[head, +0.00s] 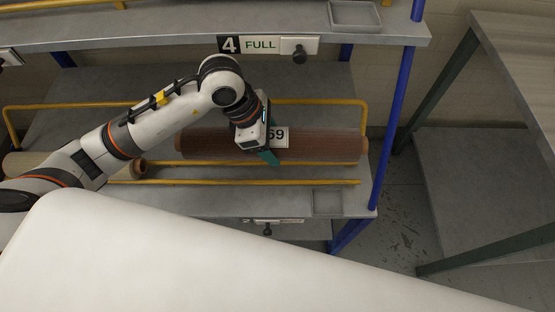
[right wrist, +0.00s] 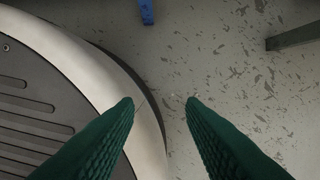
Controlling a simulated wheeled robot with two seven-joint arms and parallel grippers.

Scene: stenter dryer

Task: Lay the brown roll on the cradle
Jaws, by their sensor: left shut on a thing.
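The brown roll (head: 320,146) lies level along the middle shelf of the rack, at the yellow rails (head: 220,163), in the head view. It carries a white label ending in 59. My left gripper (head: 270,156) reaches it from above, near its middle, and is shut on it. The gripper hides part of the roll, and I cannot tell whether the roll touches the rails. My right gripper (right wrist: 160,100) shows in the right wrist view with its green fingers apart and nothing between them, above the floor. I cannot single out a separate cradle.
A pale roll (head: 25,163) lies at the left on the same shelf, partly behind my arm. The upper shelf (head: 190,30) has a sign reading 4 FULL (head: 250,45). A blue post (head: 395,115) bounds the rack's right side. A grey table (head: 520,50) stands farther right.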

